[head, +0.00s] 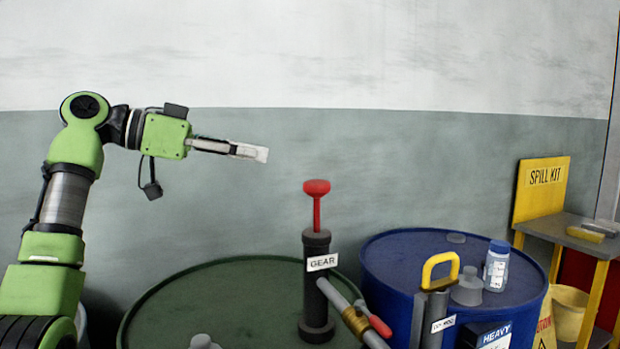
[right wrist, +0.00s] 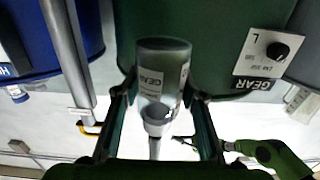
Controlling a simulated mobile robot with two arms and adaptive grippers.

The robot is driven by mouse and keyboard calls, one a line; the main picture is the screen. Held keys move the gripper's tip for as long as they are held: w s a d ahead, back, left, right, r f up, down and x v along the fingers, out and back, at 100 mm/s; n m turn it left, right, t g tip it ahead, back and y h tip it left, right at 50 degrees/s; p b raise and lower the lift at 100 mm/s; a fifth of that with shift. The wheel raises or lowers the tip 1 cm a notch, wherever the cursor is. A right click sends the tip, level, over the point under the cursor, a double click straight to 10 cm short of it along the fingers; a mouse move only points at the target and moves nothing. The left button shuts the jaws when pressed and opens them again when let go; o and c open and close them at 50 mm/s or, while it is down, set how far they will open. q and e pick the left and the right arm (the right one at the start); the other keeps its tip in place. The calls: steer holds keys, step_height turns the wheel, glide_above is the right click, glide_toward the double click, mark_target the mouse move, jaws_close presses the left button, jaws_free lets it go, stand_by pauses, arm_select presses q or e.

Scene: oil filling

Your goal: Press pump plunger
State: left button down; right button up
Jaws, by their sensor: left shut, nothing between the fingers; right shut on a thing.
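The pump (head: 317,285) is a dark upright cylinder labelled GEAR on the green drum (head: 215,290). Its red plunger handle (head: 316,187) stands raised on a red rod. My left gripper (head: 255,153) is shut and empty, up and to the left of the handle in the head view, with a visible gap. In the right wrist view, my right gripper (right wrist: 160,88) is shut on a translucent bottle (right wrist: 160,60) labelled GEAR. A pale narrow part shows at the bottle's end; I cannot tell whether it is neck or spout. The right gripper is not visible in the head view.
A grey outlet pipe (head: 338,297) with a brass fitting and red lever slopes down right from the pump. A blue drum (head: 400,250) carries a yellow-handled pump (head: 440,265) and a capped bottle (head: 497,266). A spill kit stand (head: 541,188) is at right. The wall space above is clear.

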arm_select(q)
step_height(320, 180, up, 3)
steer(key=shift+s+f, duration=0.1)
steer(key=shift+f, duration=0.05)
steer(key=shift+d, duration=0.15)
glide_above(305, 181)
steer(key=shift+s+f, duration=0.25)
steer(key=shift+f, duration=1)
step_height(305, 181, down, 3)
steer(key=shift+w, duration=0.1)
steer(key=shift+f, duration=0.45)
